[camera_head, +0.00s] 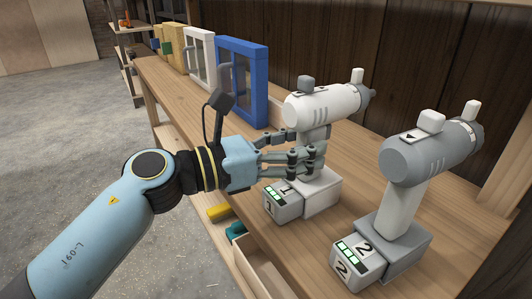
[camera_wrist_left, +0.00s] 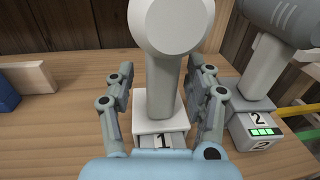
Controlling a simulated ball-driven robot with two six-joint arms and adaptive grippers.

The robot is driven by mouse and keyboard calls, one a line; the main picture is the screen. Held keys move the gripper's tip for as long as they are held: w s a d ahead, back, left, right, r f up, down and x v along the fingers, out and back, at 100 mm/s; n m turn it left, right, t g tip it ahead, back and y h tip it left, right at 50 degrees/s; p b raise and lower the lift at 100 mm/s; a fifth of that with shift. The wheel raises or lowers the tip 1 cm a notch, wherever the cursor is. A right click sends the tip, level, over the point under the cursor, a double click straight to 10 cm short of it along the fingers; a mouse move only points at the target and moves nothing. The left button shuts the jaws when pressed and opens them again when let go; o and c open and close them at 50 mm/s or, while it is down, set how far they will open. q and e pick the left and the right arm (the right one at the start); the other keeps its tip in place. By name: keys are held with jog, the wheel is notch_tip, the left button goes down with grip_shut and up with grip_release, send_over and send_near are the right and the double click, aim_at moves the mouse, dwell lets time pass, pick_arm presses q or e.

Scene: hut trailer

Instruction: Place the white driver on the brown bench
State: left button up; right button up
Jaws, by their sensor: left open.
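The white driver (camera_head: 322,104) stands upright on the brown bench (camera_head: 186,92), its nose pointing right and its white base at the bottom. A battery block marked 1 (camera_head: 283,203) sits at the front of that base. In the left wrist view the white driver (camera_wrist_left: 163,85) is straight ahead. My left gripper (camera_head: 308,155) is at its handle. In the left wrist view the open fingers (camera_wrist_left: 162,82) stand on either side of the handle, with gaps showing. The fingers hide part of the handle in the head view. My right gripper is not in view.
A grey driver (camera_head: 424,155) with a battery marked 2 (camera_head: 358,262) stands close on the right. A blue-framed panel (camera_head: 242,80) and a white-framed one (camera_head: 200,57) stand along the back left. An open drawer (camera_head: 262,268) is below the front edge.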

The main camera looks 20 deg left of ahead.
pick_arm(q)
jog(key=b+v, duration=0.1)
jog(key=v, duration=0.7)
jog(key=shift+s+a+b, duration=0.3)
